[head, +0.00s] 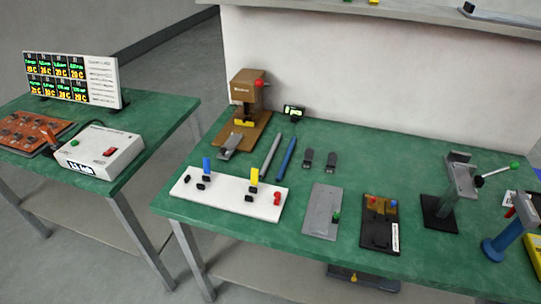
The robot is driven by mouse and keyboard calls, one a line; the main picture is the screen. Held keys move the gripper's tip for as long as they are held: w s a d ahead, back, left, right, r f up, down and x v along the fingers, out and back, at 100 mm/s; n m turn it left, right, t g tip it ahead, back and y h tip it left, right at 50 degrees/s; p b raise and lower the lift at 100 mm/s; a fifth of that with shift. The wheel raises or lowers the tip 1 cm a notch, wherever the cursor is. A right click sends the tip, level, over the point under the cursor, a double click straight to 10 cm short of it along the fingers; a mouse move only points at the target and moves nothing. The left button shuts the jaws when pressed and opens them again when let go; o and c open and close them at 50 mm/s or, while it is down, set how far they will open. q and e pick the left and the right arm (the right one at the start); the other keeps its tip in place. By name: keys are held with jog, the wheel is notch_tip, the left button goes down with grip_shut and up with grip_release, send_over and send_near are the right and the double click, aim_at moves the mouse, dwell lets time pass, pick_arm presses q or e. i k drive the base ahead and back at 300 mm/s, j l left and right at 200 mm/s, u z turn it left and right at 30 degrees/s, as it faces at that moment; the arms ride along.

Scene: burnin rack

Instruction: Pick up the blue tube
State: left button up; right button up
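A slim blue tube (286,158) lies on the green bench (330,145), left of its middle, in the head view. It is just right of a similar grey tube (271,154), nearly parallel to it with a narrow gap. The full length of the blue tube is visible and nothing covers it. Neither of my grippers shows in this view.
A white board (228,199) with blue, yellow, red and black parts lies in front of the tubes. A brown wooden fixture (244,105) stands behind left. Two small dark clips (319,158) lie right. Grey clamp stands (463,178) occupy the right end.

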aim_at(282, 171)
jog(key=k+j+z, duration=0.1)
jog(key=j, duration=0.3)
jog(key=k+j+z, duration=0.15)
jog(key=j, duration=0.25)
jog(key=k+j+z, duration=0.1)
jog(key=j, duration=0.25)
jog(key=k+j+z, duration=0.15)
jog(key=j, duration=0.2)
